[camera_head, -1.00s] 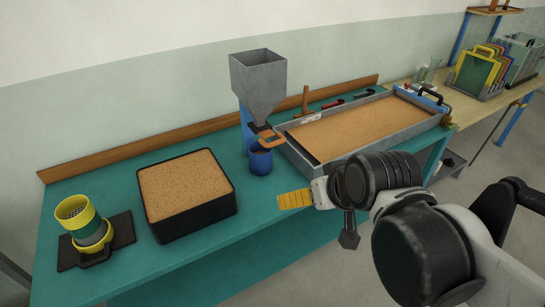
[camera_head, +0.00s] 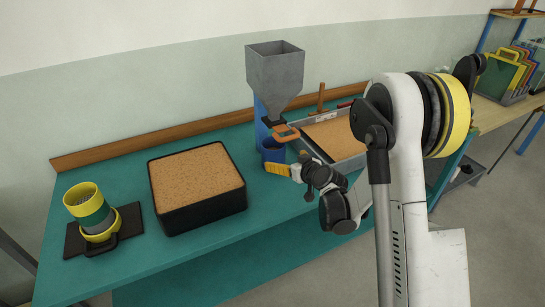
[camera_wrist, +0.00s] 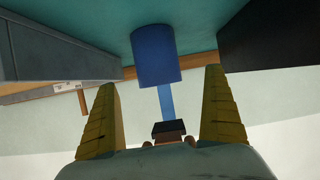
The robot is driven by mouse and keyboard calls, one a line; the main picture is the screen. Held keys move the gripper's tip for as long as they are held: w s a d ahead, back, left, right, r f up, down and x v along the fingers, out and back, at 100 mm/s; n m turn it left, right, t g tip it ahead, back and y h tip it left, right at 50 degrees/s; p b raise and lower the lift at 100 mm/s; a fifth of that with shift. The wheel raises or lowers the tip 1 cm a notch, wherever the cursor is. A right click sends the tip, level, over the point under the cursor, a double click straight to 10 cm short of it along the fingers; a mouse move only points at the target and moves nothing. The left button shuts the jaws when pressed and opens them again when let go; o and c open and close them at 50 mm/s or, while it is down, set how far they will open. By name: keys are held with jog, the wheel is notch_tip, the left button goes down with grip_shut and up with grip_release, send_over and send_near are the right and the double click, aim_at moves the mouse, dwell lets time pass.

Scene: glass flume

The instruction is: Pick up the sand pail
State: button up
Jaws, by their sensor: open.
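The sand pail appears to be the dark blue cup (camera_head: 272,147) standing upright on the teal bench under the grey hopper. In the wrist view, which looks upside down, the blue pail (camera_wrist: 155,58) lies ahead, between the lines of the two yellow fingers. My gripper (camera_head: 272,168) is right in front of the pail in the head view. The gripper (camera_wrist: 160,78) is open with nothing held. I cannot tell whether the fingertips reach past the pail's near side; no finger contact is clear. The finger overlaps the pail's lower part in the head view.
The grey hopper (camera_head: 275,72) on a blue post rises behind the pail, its orange-handled gate (camera_head: 285,134) close above. A black sand-filled box (camera_head: 203,207) stands left, a grey sand tray (camera_head: 338,135) right. A yellow-green sieve stack (camera_head: 90,212) is far left.

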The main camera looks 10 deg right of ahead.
aim_at(278, 159)
jog(key=shift+w+d+f, duration=0.1)
jog(key=shift+w+f, duration=0.1)
jog(key=shift+f, duration=0.45)
jog(key=shift+w+f, duration=0.25)
jog(key=shift+f, duration=0.05)
jog(key=b+x, duration=0.2)
jog(key=x, duration=0.4)
jog(key=shift+w, duration=0.1)
jog(key=b+x, duration=0.2)
jog(key=x, duration=0.2)
jog(key=shift+w+f+b, duration=0.2)
jog(key=shift+w+b, duration=0.05)
jog(key=shift+b, duration=0.15)
jog(key=shift+w, duration=0.35)
jog(key=c, duration=1.2)
